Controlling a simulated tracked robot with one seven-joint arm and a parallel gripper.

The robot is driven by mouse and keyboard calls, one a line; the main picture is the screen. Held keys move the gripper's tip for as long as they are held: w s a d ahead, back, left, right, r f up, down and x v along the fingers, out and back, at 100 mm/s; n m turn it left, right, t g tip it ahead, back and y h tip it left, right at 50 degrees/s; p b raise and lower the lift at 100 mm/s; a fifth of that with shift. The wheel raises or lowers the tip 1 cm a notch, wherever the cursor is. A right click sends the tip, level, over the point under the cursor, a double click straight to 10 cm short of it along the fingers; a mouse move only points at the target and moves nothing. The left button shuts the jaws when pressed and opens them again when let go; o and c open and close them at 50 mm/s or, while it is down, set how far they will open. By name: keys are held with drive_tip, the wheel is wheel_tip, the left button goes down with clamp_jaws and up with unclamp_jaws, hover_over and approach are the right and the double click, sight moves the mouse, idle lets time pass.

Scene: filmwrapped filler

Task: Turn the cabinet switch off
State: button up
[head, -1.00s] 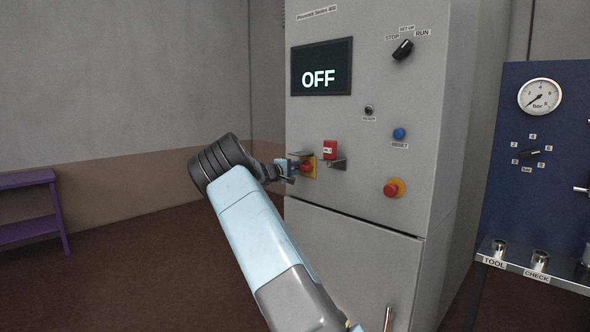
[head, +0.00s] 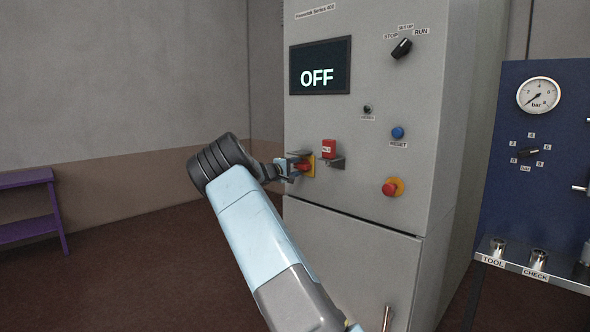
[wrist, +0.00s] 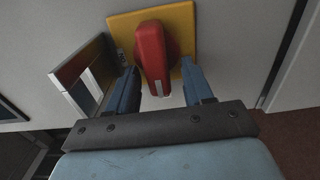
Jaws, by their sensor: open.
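The grey cabinet (head: 375,150) stands in the middle of the head view, and its display (head: 320,66) reads OFF. Its red switch handle (wrist: 152,55) sits on a yellow plate (wrist: 183,22) in the wrist view; in the head view the handle (head: 303,167) is partly hidden by my gripper. My gripper (wrist: 165,75) is open, with one finger on each side of the red handle. Gaps show between the fingers and the handle, more clearly on the right. In the head view my gripper (head: 293,164) is close to the cabinet face.
A red emergency button (head: 391,187), a blue reset button (head: 398,133) and a black selector (head: 402,48) are farther right. A blue gauge panel (head: 560,130) stands at the right.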

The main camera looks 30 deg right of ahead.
drive_tip(key=v, duration=1.3)
drive_tip(key=shift+a, duration=0.35)
